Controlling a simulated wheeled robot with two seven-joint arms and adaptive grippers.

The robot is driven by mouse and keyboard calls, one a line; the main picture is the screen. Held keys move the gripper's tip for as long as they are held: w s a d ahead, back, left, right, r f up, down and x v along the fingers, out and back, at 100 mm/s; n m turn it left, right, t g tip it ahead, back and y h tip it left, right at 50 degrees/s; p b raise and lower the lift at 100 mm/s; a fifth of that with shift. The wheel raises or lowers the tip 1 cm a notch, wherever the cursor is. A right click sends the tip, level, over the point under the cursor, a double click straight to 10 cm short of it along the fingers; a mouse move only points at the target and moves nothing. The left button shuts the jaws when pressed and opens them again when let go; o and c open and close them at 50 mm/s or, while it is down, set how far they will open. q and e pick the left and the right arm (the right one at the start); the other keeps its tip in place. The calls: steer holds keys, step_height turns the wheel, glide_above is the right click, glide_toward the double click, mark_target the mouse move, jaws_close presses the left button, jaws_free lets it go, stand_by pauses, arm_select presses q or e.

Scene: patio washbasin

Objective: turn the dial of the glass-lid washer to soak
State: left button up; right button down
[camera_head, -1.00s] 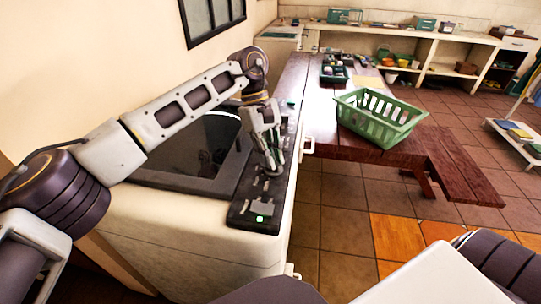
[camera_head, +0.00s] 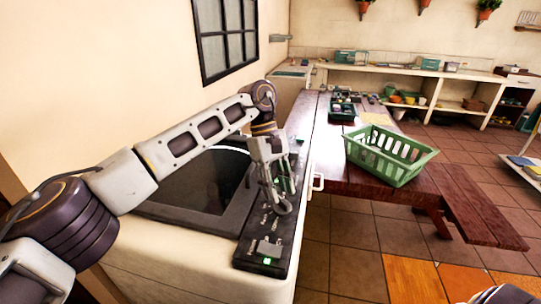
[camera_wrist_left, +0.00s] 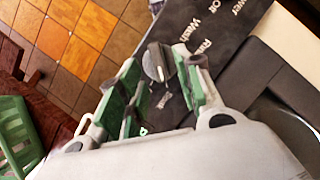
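The glass-lid washer (camera_head: 150,248) stands at the left, its dark glass lid (camera_head: 197,187) shut. Its black control panel (camera_head: 247,252) runs along the right edge, with several small controls and a lit green light (camera_head: 267,261). My left gripper (camera_head: 279,205) points down over the panel. In the left wrist view, a dark dial (camera_wrist_left: 154,62) with a grey pointer bar lies between the tips of my open left gripper (camera_wrist_left: 160,82). I cannot tell whether the green-padded fingers touch it. White labels, including "Wash", show beside it; which one the pointer marks is unclear. My right gripper is out of view.
A wooden table (camera_head: 330,140) stands right of the washer, with a green basket (camera_head: 390,158) and a dark tray (camera_head: 342,110) on it. A wooden bench (camera_head: 470,205) is beside it. Shelves (camera_head: 440,85) line the back wall. Tiled floor in front is clear.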

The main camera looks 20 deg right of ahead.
arm_select(q)
steer(key=v, duration=1)
stand_by(0.3)
steer(key=shift+f, duration=0.1)
stand_by(0.4)
